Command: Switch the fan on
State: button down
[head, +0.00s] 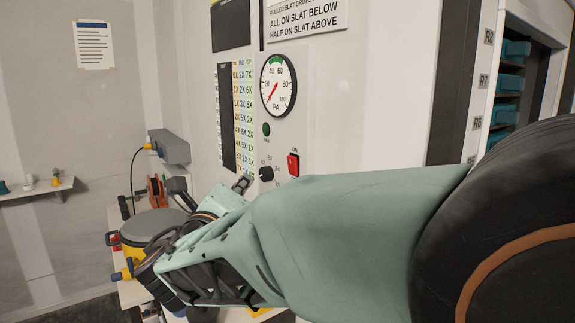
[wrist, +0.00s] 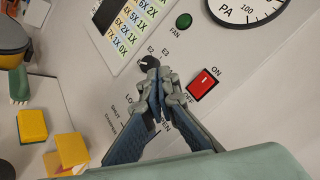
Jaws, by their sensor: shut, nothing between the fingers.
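The red rocker switch (head: 293,165) is on the white panel; it also shows in the wrist view (wrist: 203,83), between the labels ON and OFF. A round dark green lamp (wrist: 183,20) marked FAN sits above it. A black knob (wrist: 149,62) with printed settings around it is left of the switch.
A round PA gauge (head: 278,85) is above the lamp, its red needle at the low end. A number chart (head: 237,118) is left of it. Yellow blocks (wrist: 72,148) lie at lower left in the wrist view. A shelf with teal bins (head: 508,84) stands at right.

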aim_at(288, 164)
jog(key=shift+d, duration=0.1)
jog(key=w+d+r, duration=0.1)
jog(key=w+d, duration=0.4)
jog(key=d, duration=0.2)
jog(key=shift+r+b, duration=0.15)
jog(key=shift+b, duration=0.2)
dwell(0.8)
jog(key=shift+d, duration=0.1)
dwell(0.4)
jog(key=shift+w+d+r, duration=0.1)
jog(key=shift+w+d, duration=0.1)
jog(key=shift+d, duration=0.05)
jog(key=shift+w+d, duration=0.1)
jog(key=shift+d, duration=0.2)
dwell(0.7)
